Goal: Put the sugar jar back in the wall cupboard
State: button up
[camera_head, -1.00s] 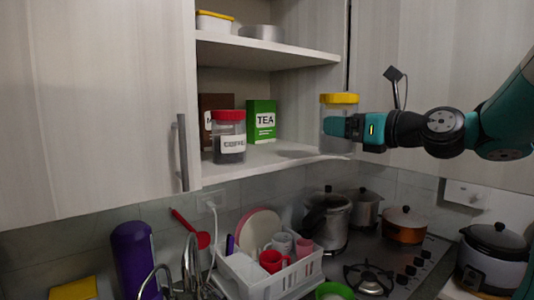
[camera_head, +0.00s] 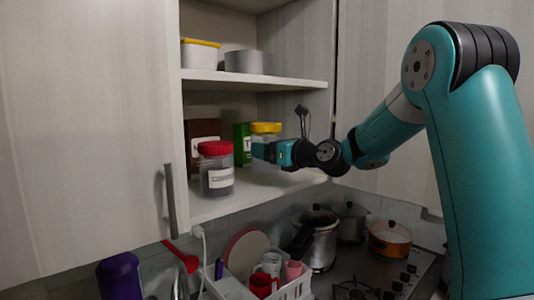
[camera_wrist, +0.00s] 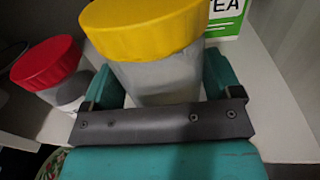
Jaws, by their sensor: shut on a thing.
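The sugar jar (camera_head: 266,128) has a yellow lid and a clear body with pale contents. It is inside the wall cupboard, above or on the lower shelf (camera_head: 215,207); I cannot tell whether its base touches. My gripper (camera_head: 262,150) is shut around the jar's body; the wrist view shows the yellow lid (camera_wrist: 145,25) above the teal fingers (camera_wrist: 158,90). The jar's lower part is hidden by the gripper. A red-lidded coffee jar (camera_head: 216,170) stands to the left and nearer the shelf front. A green tea box (camera_head: 242,145) is behind, partly hidden.
A brown box (camera_head: 204,132) stands at the back left of the shelf. The upper shelf (camera_head: 250,79) holds a yellow-lidded tub and a grey tin. The cupboard door handle (camera_head: 170,200) is at left. A dish rack and pots are below. The shelf's right front is free.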

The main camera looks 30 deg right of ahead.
jog(key=shift+w+a+r, duration=0.15)
jog(key=shift+w, duration=0.3)
jog(key=shift+w+f+p, duration=0.15)
jog(key=shift+f+p, duration=0.7)
jog(key=shift+f, duration=1)
jog(key=shift+f, duration=0.1)
